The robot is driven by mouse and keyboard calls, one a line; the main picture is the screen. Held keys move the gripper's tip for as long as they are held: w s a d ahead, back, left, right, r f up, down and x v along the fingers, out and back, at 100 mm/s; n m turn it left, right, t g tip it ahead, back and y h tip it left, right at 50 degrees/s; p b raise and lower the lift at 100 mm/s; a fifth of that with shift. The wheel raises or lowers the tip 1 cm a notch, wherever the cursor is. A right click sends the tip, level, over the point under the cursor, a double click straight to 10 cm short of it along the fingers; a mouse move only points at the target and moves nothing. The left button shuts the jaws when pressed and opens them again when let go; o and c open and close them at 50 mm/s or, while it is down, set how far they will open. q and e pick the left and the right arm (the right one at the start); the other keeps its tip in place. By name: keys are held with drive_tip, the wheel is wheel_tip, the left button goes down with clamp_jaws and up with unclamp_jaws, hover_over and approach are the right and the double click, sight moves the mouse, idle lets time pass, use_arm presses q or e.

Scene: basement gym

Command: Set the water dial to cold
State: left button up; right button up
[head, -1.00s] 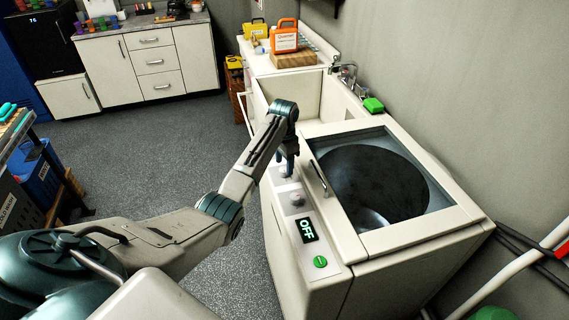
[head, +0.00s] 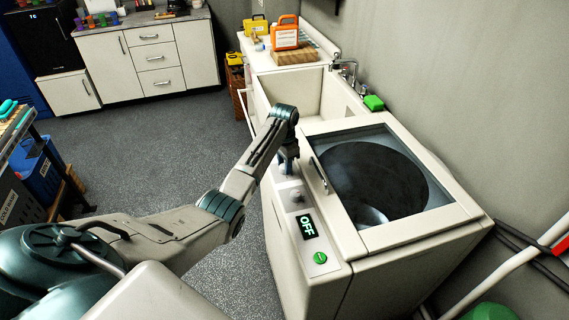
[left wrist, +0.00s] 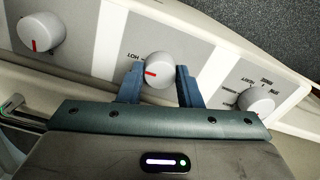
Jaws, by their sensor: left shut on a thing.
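The water dial (left wrist: 158,68) is a round white knob with a red mark, on a light panel strip. The word HOT, upside down, is printed beside it in the left wrist view, and the red mark points left, towards that side. No COLD label is readable. My left gripper (left wrist: 161,88) is shut on the dial, one blue finger on each side. In the head view my left gripper (head: 286,166) points down at the washer's front panel and mostly hides the dial. My right gripper is not in view.
Two other knobs flank the dial, a plain one (left wrist: 41,33) and one with several labels (left wrist: 256,101). The top-loading washer (head: 455,214) has a closed glass lid, an OFF display (head: 307,227) and a green button (head: 320,258). A sink basin (head: 290,92) stands behind.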

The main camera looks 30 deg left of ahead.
use_arm(q)
drive_tip(key=n+p, duration=0.2)
drive_tip(key=shift+r+n+p, duration=0.25)
drive_tip(key=shift+n+p, duration=0.7)
drive_tip(key=shift+n, duration=0.35)
drive_tip(key=shift+f+n+p, duration=0.1)
drive_tip(key=shift+n+p, duration=0.2)
drive_tip(key=shift+n, duration=0.7)
drive_tip(key=n, duration=0.2)
drive_tip(key=shift+n, duration=0.3)
drive_tip(key=n, duration=0.2)
drive_tip(key=shift+a+n, duration=0.1)
drive_tip(key=shift+n, duration=0.3)
drive_tip(key=n, duration=0.5)
drive_tip(key=shift+n, duration=0.3)
drive_tip(key=shift+w, duration=0.1)
